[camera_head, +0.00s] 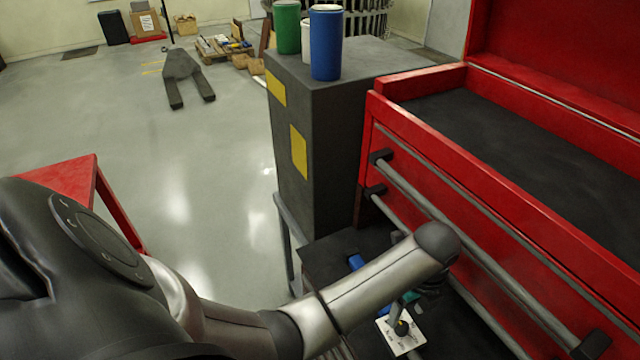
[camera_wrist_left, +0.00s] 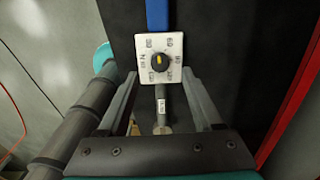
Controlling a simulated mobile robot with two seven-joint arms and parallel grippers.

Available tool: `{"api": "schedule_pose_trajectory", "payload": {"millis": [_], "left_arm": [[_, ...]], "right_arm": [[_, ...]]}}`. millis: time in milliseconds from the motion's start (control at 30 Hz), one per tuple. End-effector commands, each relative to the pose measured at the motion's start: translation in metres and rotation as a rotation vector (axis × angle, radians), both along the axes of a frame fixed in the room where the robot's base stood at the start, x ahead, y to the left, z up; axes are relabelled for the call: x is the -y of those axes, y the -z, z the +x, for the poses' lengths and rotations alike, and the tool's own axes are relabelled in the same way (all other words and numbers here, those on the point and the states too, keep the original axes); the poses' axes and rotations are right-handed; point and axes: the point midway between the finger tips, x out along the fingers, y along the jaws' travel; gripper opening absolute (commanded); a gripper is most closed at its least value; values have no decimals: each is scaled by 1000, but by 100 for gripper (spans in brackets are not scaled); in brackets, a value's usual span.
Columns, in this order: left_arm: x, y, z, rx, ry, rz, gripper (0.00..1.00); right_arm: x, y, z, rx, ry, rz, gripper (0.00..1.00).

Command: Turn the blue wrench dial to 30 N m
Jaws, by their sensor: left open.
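The white dial plate (camera_wrist_left: 176,43) with a black knob (camera_wrist_left: 159,62) is near the top middle of the left wrist view. The knob's yellow mark appears to point up; the printed numbers are too small to read surely. A blue bar (camera_wrist_left: 157,14) runs up from the plate and a grey shaft runs below it. The head view also shows the plate (camera_head: 412,341) and knob (camera_head: 401,328) at the lower right. My left gripper (camera_wrist_left: 159,80) is open, its fingers to either side just below the knob, apparently not touching it. My right gripper is not in view.
A red tool chest (camera_head: 480,190) with grey drawer handles stands right of the dial. A dark cabinet (camera_head: 335,150) carries green, white and blue cans behind it. A red table (camera_head: 70,180) is at left. Open floor lies between.

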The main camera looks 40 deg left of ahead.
Motion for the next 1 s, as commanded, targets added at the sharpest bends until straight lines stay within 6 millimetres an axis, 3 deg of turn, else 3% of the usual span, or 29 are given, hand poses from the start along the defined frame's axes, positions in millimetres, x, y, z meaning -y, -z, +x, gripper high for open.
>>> {"api": "schedule_pose_trajectory", "payload": {"millis": [300, 433, 767, 1000], "left_arm": [[-1, -66, 1, 6, 1, 3, 67], [-1, -84, 3, 14, 4, 4, 67], [-2, -100, 0, 4, -1, 6, 67], [13, -81, -21, 19, -160, -61, 67]], "right_arm": [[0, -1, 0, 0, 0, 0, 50], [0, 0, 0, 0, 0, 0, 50], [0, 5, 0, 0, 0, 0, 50], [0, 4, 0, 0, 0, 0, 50]]}}
